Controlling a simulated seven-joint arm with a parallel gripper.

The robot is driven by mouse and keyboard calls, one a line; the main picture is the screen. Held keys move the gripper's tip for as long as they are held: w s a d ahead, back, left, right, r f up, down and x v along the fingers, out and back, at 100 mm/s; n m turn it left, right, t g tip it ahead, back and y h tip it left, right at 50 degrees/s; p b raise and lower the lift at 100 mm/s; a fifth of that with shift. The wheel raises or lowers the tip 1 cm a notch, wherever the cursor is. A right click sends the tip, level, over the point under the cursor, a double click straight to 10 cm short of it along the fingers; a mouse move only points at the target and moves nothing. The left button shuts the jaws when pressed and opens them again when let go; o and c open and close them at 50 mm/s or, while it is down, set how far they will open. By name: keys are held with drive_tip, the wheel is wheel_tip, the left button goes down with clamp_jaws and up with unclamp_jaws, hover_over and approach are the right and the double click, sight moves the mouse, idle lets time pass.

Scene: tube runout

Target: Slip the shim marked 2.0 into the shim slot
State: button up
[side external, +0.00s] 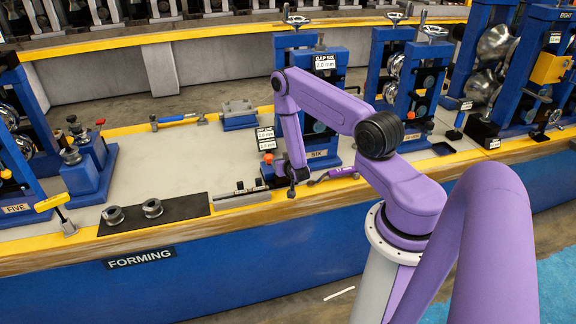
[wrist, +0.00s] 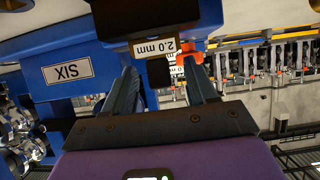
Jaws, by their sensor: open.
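In the wrist view, a dark piece with a white label reading 2.0 mm (wrist: 155,47) shows upside down ahead of and between the fingers. My gripper (wrist: 160,72) is open, one finger on each side of that view's middle, with no visible grip on anything. In the side view, my gripper is low by the bench front, beside an upright sign with two labels (side external: 265,139); its fingertips are too small to judge there. A gap sign reading 2.0 mm (side external: 325,62) tops the blue roll stand marked SIX (side external: 318,153). I cannot make out the shim slot.
An orange knob (wrist: 188,60) is close to one finger. A grey rail block (side external: 240,197) lies at the bench's front edge. A black mat (side external: 178,209) with two rings is at left. A blue-handled hammer (side external: 177,118) lies behind. The left middle of the bench is clear.

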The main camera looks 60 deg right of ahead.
drive_tip(key=v, duration=1.1)
